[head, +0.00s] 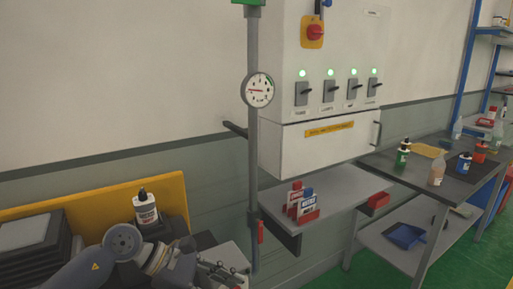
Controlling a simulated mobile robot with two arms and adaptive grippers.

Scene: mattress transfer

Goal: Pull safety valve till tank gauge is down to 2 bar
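A round white gauge (259,90) is mounted on a grey vertical pipe (253,160). Its red needle points left, but the numbers are too small to read. A small red part (260,231) hangs low on the pipe; I cannot tell whether it is the safety valve. My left arm comes in at the lower left, and my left gripper (222,272) is at the bottom edge, left of the pipe and apart from the red part. Its fingers are partly cut off and their opening is unclear. My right gripper is not in view.
A control cabinet (318,146) with a red rotary switch (315,33) and several green lamps is right of the pipe. A workbench (470,166) with bottles stands right. A white bottle (146,210) is behind my arm.

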